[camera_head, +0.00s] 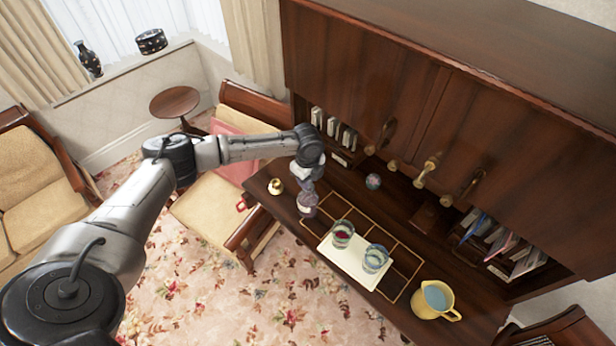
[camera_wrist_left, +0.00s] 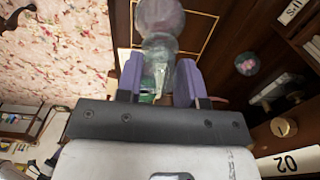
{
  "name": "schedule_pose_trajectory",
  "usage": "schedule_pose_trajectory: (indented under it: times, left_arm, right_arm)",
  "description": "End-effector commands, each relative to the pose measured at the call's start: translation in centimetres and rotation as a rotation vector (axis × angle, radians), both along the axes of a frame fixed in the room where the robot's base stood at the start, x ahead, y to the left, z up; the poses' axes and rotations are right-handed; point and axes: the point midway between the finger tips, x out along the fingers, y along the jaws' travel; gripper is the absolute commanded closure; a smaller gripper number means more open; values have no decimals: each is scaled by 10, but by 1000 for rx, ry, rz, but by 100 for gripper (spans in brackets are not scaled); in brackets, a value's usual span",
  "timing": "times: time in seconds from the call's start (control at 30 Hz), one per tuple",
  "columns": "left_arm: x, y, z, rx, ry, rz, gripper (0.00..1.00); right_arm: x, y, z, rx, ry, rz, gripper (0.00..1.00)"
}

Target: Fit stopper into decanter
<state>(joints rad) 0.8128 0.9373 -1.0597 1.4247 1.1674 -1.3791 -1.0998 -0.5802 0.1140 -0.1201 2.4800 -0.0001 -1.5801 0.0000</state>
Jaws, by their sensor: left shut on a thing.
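My left gripper (camera_head: 306,188) points down over the left end of the dark wooden desk. In the left wrist view its purple fingers (camera_wrist_left: 159,82) are closed around a clear, tapered glass piece (camera_wrist_left: 158,66), which looks like the stopper. A round, pale purplish glass body (camera_wrist_left: 160,16), apparently the decanter, lies just beyond the fingertips in line with the piece. It also shows under the gripper in the head view (camera_head: 307,206). Whether the stopper is seated or only above the neck cannot be told. My right gripper is not in view.
Two glasses (camera_head: 342,234) (camera_head: 375,258) stand on a white tray (camera_head: 345,265). A yellow jug (camera_head: 436,300) stands to the right. A small gold object (camera_head: 276,186) lies left of the gripper. The cabinet (camera_head: 400,95) overhangs the desk's back; a glass ball (camera_head: 373,181) sits beneath.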

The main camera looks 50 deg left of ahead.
Motion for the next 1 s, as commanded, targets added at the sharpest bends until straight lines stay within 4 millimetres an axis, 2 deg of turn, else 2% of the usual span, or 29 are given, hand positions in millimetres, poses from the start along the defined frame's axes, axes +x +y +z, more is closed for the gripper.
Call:
schedule_pose_trajectory:
  times: [0.6,0.63,0.9,1.0]
  left_arm:
    - [0,0,-15,-1,-1,0,82]
    - [0,0,-14,-1,-1,0,63]
    - [0,0,-14,-1,-1,0,37]
    - [0,0,-14,-1,-1,0,35]
  right_arm:
    - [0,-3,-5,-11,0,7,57]
    - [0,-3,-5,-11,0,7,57]
    - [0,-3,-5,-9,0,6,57]
    - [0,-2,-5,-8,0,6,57]
